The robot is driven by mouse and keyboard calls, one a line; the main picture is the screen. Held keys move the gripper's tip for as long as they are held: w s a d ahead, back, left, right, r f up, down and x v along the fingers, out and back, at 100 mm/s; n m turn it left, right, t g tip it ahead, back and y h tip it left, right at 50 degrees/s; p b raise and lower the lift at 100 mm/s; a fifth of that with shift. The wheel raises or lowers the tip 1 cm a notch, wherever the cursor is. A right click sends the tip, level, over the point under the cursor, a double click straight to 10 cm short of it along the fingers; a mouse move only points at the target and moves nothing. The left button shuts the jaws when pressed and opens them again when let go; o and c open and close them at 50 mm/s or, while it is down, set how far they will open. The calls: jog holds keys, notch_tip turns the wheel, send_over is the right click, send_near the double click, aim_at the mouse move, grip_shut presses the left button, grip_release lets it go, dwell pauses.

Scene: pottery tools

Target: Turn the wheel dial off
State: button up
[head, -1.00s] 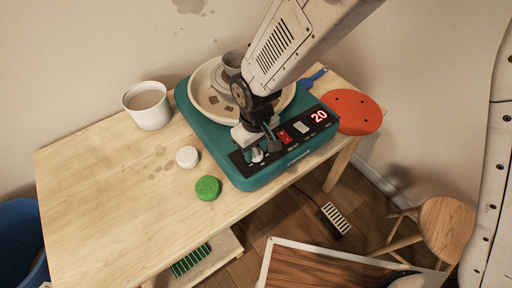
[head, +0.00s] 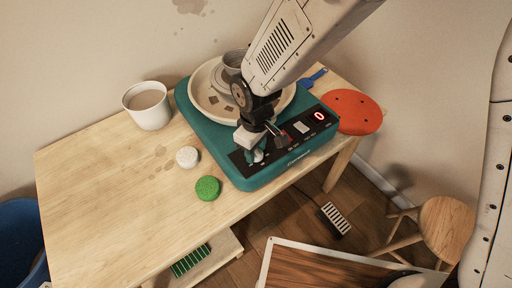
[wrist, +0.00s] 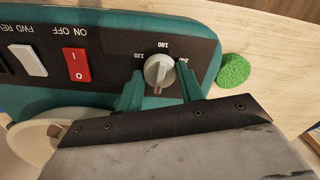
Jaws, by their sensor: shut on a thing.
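The wheel dial (wrist: 158,72) is a grey knob on the black control panel, with numbers such as 120 and 180 around it. Its pointer mark faces the bottom of the wrist view. My gripper (wrist: 159,83) has a teal finger on each side of the dial and is shut on it. In the head view my gripper (head: 256,153) is low over the front left of the teal pottery wheel (head: 212,134). The red ON/OFF switch (wrist: 76,65) sits to the left of the dial in the wrist view.
A green sponge (head: 207,188) and a white round piece (head: 187,157) lie left of the wheel. A white cup (head: 148,105) stands farther back. A pan (head: 205,92) with a pot sits on the wheel. An orange disc (head: 353,112) is at the right. The table's front left is clear.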

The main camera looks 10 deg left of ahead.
jog(key=o, duration=1)
jog(key=shift+r, duration=0.1)
notch_tip(320, 180, up, 8)
jog(key=shift+f, duration=0.15)
jog(key=s+d+r+m, duration=0.4)
jog(key=d+r, duration=0.2)
jog(key=d, duration=0.6)
jog(key=s+d+r+m+t, duration=0.1)
jog(key=s+d+r+m, duration=0.3)
jog(key=d, duration=0.8)
jog(key=s+d+r+m, duration=0.5)
jog(key=d+r, duration=0.3)
jog(key=d, duration=0.5)
jog(key=shift+m, duration=0.4)
